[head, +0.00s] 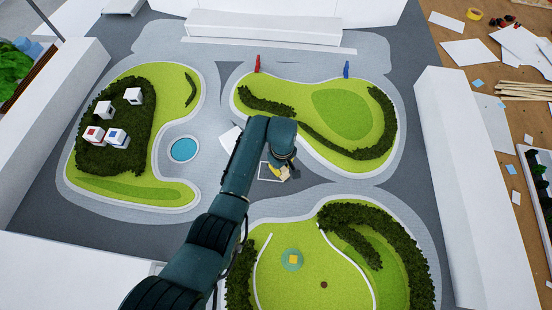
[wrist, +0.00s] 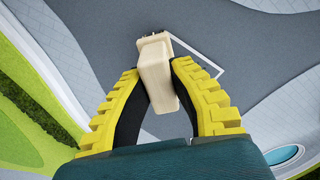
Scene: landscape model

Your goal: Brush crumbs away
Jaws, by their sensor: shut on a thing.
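My gripper (wrist: 158,80), with yellow ribbed fingers, is shut on a beige block-shaped piece (wrist: 156,62), which could be the brush's handle. The piece sticks out beyond the fingertips over grey paving, and its far end shows a few tiny dark points. No bristles can be made out clearly. In the head view my gripper (head: 278,173) is low over the paving between the green islands, with a small beige part (head: 285,173) of the held piece showing. I cannot make out any crumbs for sure. My arm hides part of the paving.
A thin white outline (head: 263,172) is marked on the paving by the gripper. Green islands with hedges (head: 345,115) surround it. A white flat piece (head: 230,138) lies left of my arm. White building blocks (head: 265,30) edge the model; a cluttered wooden table (head: 505,120) is at right.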

